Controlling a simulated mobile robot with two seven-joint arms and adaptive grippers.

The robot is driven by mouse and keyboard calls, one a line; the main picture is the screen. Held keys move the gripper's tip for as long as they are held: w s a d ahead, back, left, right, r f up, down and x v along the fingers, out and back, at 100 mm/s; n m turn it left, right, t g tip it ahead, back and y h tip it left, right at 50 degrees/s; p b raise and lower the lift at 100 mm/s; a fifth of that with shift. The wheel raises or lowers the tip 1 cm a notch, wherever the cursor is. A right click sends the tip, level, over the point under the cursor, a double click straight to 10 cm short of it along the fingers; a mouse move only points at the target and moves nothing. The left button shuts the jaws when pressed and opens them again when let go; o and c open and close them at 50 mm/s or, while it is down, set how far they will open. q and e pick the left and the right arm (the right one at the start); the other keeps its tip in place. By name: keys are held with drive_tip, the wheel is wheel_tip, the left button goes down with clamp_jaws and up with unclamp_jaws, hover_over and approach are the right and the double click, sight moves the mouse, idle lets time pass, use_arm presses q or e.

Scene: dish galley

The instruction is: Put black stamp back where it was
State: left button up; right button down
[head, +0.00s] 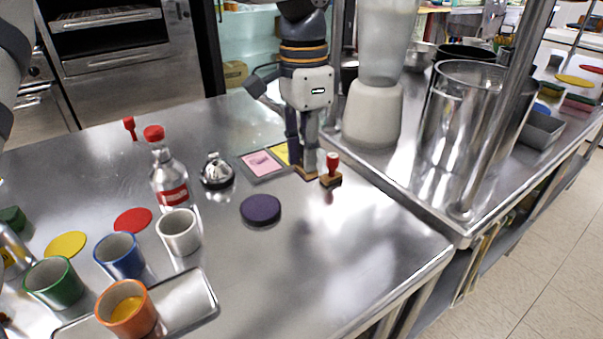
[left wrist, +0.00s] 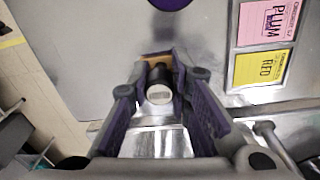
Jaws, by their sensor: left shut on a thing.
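My left gripper (head: 304,168) is shut on the black stamp. In the left wrist view the stamp's dark handle with a pale round end (left wrist: 159,90) sits between the fingers of the left gripper (left wrist: 168,95), with part of its wooden base beyond. In the head view the fingers hide most of the stamp; a bit of wooden base (head: 306,173) shows below them, at or just above the counter. I cannot tell if it touches. A red-handled stamp (head: 331,170) stands just right of the gripper. My right gripper is not in view.
A pink card (head: 262,163) and a yellow card (head: 282,152) lie left of the gripper. A dark purple round pad (head: 260,209) is nearer. A blender (head: 372,110) stands behind right. A bottle (head: 169,180), bell (head: 216,172) and several cups stand left. The counter's front right is clear.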

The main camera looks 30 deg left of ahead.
use_arm(q)
drive_tip(key=shift+w+a+f, duration=0.25)
drive_tip(key=shift+w+f, duration=0.05)
drive_tip(key=shift+f, duration=0.3)
drive_tip(key=shift+w+a+f, duration=0.2)
drive_tip(key=shift+w+f, duration=0.1)
drive_tip(key=shift+f, duration=0.25)
drive_tip(key=shift+w+a+f, duration=0.15)
drive_tip(key=shift+f, duration=0.8)
drive_tip(key=shift+w+a+f, duration=0.15)
drive_tip(key=shift+f, duration=0.75)
drive_tip(key=shift+f, duration=0.1)
drive_tip(key=o, duration=0.9)
wheel_tip(320, 180, up, 12)
drive_tip(key=shift+a, duration=0.2)
